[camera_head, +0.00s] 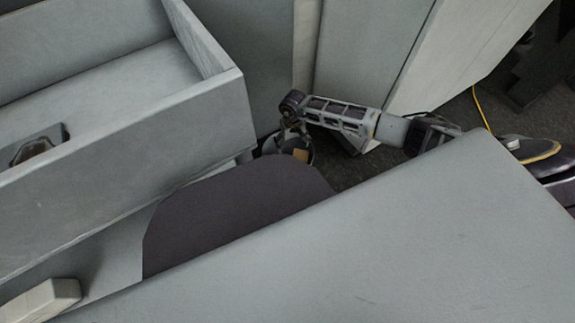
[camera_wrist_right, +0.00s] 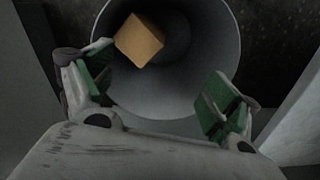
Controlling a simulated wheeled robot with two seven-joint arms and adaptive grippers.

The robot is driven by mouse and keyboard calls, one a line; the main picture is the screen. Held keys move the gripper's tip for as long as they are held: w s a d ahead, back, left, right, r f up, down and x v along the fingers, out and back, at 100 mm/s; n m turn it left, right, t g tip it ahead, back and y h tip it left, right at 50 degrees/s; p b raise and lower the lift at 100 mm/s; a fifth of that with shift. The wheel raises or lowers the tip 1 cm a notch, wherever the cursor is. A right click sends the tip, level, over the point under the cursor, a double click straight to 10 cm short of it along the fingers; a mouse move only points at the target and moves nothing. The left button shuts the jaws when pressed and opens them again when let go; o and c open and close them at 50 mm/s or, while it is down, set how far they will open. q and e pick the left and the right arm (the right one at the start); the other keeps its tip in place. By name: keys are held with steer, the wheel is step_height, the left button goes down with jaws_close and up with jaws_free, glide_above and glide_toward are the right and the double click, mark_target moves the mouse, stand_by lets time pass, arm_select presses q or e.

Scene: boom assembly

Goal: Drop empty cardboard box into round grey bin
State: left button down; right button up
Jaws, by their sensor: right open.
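The cardboard box (camera_wrist_right: 139,42) is a small orange-brown cube. In the right wrist view it shows inside the outline of the round grey bin (camera_wrist_right: 170,105), near my gripper's left finger; I cannot tell whether it touches the bin. My right gripper (camera_wrist_right: 152,90) is open above the bin, its green-padded fingers wide apart. In the head view the box (camera_head: 300,155) shows as a small tan patch at the bin (camera_head: 272,147), below my right gripper (camera_head: 290,127). Much of the bin is hidden behind a dark rounded chair-like shape. My left gripper is not in view.
A grey open drawer (camera_head: 120,160) stands at the left, with a small dark object (camera_head: 38,147) inside. A dark rounded panel (camera_head: 235,208) and a large grey surface (camera_head: 380,240) fill the front. A white block (camera_head: 45,301) lies at the lower left. A yellow cable (camera_head: 481,108) hangs at the right.

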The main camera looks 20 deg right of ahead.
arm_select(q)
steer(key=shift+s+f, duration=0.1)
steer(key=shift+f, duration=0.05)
arm_select(e)
steer(key=shift+r, duration=0.2)
step_height(320, 180, up, 12)
steer(key=shift+f, duration=0.15)
stand_by(0.5)
stand_by(0.9)
arm_select(q)
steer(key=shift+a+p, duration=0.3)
steer(key=shift+p, duration=0.85)
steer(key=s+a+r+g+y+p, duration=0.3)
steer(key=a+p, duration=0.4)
steer(key=p, duration=1.1)
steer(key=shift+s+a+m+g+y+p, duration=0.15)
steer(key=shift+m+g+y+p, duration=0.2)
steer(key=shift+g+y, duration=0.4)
arm_select(e)
step_height(320, 180, up, 21)
arm_select(q)
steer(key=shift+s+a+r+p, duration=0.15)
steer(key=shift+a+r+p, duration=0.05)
steer(key=shift+p, duration=0.35)
arm_select(e)
steer(key=shift+r, duration=0.55)
